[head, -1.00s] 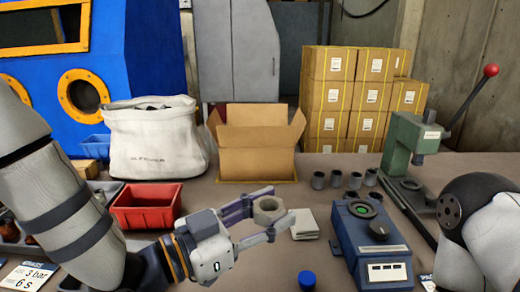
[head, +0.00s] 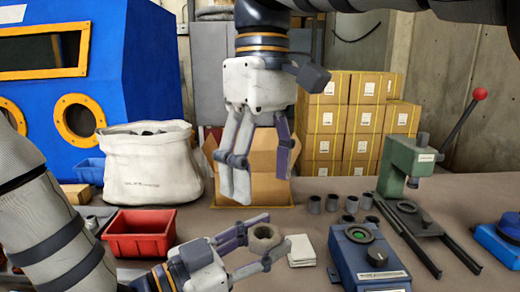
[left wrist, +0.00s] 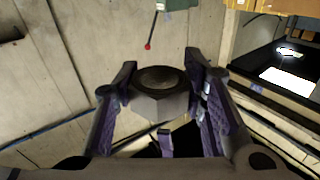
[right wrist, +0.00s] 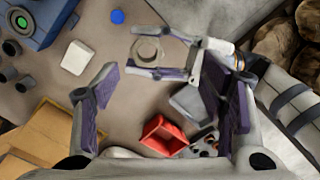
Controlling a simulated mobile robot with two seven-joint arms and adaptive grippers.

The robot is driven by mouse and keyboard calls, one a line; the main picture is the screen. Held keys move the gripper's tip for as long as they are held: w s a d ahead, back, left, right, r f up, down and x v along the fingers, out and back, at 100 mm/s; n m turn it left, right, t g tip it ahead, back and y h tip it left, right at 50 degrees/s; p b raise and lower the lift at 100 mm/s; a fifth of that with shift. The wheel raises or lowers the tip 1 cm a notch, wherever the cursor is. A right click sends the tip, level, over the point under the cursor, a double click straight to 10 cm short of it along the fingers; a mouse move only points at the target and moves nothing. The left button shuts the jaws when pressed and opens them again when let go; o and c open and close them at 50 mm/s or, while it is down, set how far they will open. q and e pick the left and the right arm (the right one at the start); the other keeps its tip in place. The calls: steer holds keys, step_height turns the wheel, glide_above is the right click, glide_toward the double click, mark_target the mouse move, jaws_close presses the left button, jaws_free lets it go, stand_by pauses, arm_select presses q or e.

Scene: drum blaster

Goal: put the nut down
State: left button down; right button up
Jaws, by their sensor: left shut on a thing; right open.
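A grey hexagonal nut (head: 262,238) with a wide hole is held in my left gripper (head: 258,240), low over the middle of the table. In the left wrist view the nut (left wrist: 160,92) sits between the two purple-padded fingers. My right gripper (head: 239,185) hangs higher, pointing down in front of the open cardboard box (head: 272,160), with its fingers apart and nothing between them. The right wrist view looks down on the nut (right wrist: 147,51) and my left gripper. Whether the nut touches the table cannot be told.
A red bin (head: 140,233) and a white sack (head: 148,170) stand to the left. A folded white cloth (head: 301,250) lies just right of the nut. A blue device (head: 370,258), several grey cylinders (head: 332,203) and a green lever press (head: 408,165) are on the right.

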mark_target(260, 228)
steer(key=shift+m+t, duration=0.3)
steer(key=shift+t, duration=0.2)
steer(key=f, duration=0.6)
steer(key=w+f, duration=0.1)
steer(key=f, duration=0.2)
steer(key=shift+a+f, duration=0.1)
steer(key=shift+f, duration=0.2)
steer(key=shift+c, duration=0.2)
steer(key=shift+s, duration=0.1)
steer(key=c, duration=1.3)
arm_select(q)
steer(key=c, duration=1)
jaws_free()
arm_select(e)
steer(key=shift+a, duration=0.1)
steer(key=shift+c, duration=0.3)
arm_select(q)
steer(key=shift+o, duration=0.3)
steer(key=shift+a, duration=0.1)
